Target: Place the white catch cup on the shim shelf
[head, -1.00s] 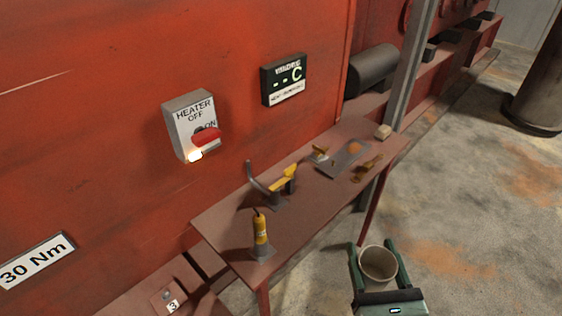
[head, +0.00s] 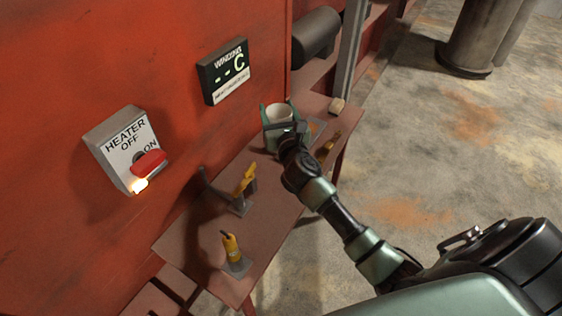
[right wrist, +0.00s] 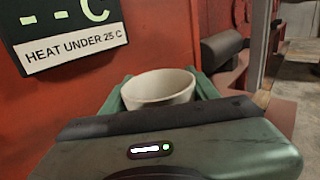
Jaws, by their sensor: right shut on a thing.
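The white catch cup (head: 279,114) is upright between the fingers of my right gripper (head: 279,106). My right gripper is shut on it, over the far part of the reddish-brown shelf (head: 272,203) near the red wall. I cannot tell whether the cup's base touches the shelf. The cup also shows in the right wrist view (right wrist: 160,91), with a finger on each side; its lower part is hidden by the gripper body. My left gripper is not in view.
A yellow-handled tool (head: 245,178) and a yellow bottle-like tool (head: 231,246) stand on the nearer shelf. A grey post (head: 351,50), heater switch (head: 126,150) and display (head: 224,72) are close by.

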